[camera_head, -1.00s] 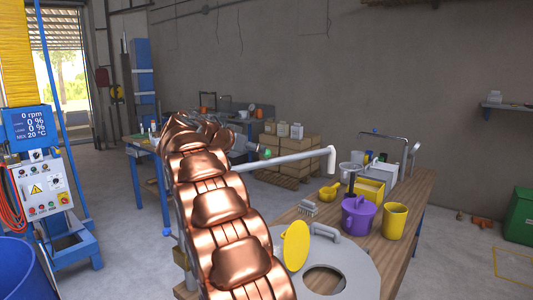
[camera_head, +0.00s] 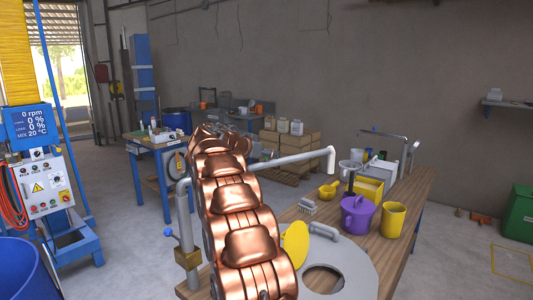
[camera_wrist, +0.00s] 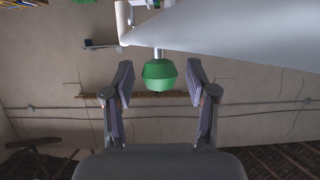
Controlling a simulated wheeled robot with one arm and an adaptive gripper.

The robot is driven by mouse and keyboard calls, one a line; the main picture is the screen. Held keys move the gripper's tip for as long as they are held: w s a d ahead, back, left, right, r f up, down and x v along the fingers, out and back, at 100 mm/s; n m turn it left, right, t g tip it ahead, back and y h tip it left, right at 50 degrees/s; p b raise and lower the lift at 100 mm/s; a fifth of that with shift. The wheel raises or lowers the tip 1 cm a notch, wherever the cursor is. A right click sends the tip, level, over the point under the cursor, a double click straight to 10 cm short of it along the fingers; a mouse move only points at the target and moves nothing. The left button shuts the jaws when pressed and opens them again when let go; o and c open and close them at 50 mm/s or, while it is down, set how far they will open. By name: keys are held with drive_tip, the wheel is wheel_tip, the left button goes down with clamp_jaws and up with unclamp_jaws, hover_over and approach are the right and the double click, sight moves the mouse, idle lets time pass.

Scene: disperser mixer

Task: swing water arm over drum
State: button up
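The water arm (camera_head: 295,158) is a grey pipe. It rises from a post at the near left bench corner, runs to the right over the bench and ends in a downturned spout. In the wrist view the pipe (camera_wrist: 230,28) crosses the upper right, with a green knob (camera_wrist: 159,75) on a short stem. My gripper (camera_wrist: 159,78) is open, one finger on each side of the knob, with visible gaps. In the head view my copper-coloured arm hides part of the pipe and the knob. The blue drum (camera_head: 25,272) stands at the lower left, partly out of frame.
The wooden bench (camera_head: 412,205) holds a grey round lid (camera_head: 355,268) with a hole, a purple pot (camera_head: 357,215), a yellow cup (camera_head: 394,220) and a brush (camera_head: 307,207). The control panel (camera_head: 43,185) stands behind the drum. Open floor lies between the drum and bench.

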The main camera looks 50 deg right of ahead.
clamp_jaws()
drive_tip(key=shift+w+d, duration=0.1)
drive_tip(key=shift+w, duration=0.05)
idle(0.5)
